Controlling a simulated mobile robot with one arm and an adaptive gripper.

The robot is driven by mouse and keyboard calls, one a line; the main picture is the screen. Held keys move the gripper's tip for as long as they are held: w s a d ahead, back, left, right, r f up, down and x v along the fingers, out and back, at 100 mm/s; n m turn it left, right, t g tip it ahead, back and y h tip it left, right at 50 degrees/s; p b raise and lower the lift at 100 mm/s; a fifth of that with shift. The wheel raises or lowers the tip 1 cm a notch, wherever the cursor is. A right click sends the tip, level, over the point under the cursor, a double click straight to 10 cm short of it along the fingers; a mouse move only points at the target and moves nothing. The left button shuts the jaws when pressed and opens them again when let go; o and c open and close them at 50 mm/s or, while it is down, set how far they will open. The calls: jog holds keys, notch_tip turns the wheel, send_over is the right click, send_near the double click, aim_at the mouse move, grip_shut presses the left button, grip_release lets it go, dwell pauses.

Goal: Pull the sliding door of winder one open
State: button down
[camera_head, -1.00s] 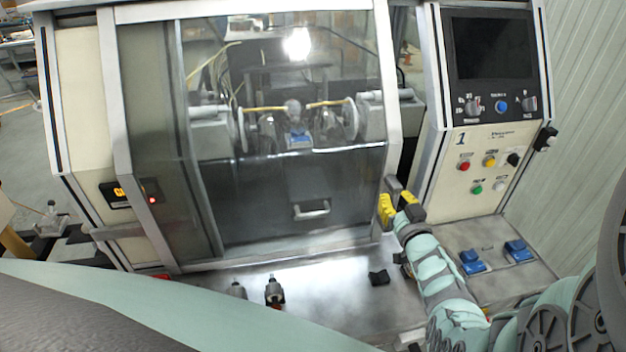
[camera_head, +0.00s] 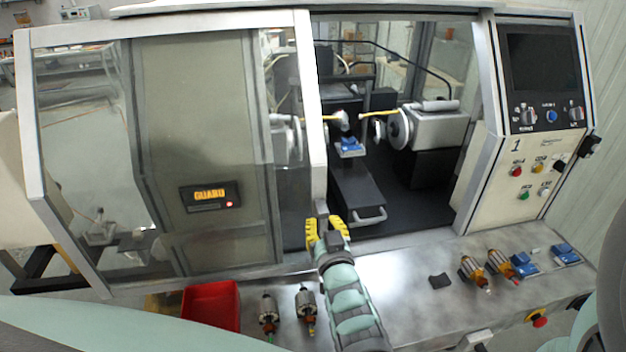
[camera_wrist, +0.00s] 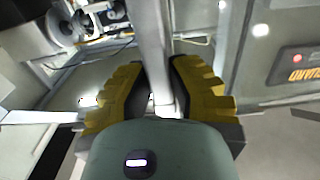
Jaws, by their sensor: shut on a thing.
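The sliding door (camera_head: 313,110) of winder one has a pale metal frame and a see-through pane. Its right edge stands near the middle of the machine front, so the right part of the opening is uncovered. My gripper (camera_head: 326,226), with yellow fingers, is shut on the door's handle (camera_head: 321,209) at the lower end of that edge. In the wrist view my gripper (camera_wrist: 160,95) has its two fingers on either side of the pale upright bar (camera_wrist: 154,50). The exact contact is partly hidden by the fingers.
The opening shows the blue workpiece holder (camera_head: 349,146) and a black slide with a handle. The control panel (camera_head: 530,150), marked 1, stands at right. A red bin (camera_head: 211,304), several armatures (camera_head: 268,312) and blue blocks (camera_head: 566,253) are on the front ledge. A display reads GUARD (camera_head: 209,194).

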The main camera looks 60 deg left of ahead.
jog(key=shift+s+a+b, duration=0.15)
jog(key=shift+s+a, duration=0.1)
jog(key=shift+s, duration=0.35)
jog(key=shift+s+a+b, duration=0.2)
jog(key=shift+s+a, duration=0.1)
jog(key=shift+s, duration=0.35)
jog(key=shift+s+a+b, duration=0.15)
jog(key=shift+s+a, duration=0.1)
jog(key=shift+s, duration=0.35)
jog(key=c, duration=0.9)
grip_release()
jog(key=shift+o, duration=0.2)
send_near(300, 215)
jog(key=v, duration=0.6)
jog(key=shift+d, duration=0.15)
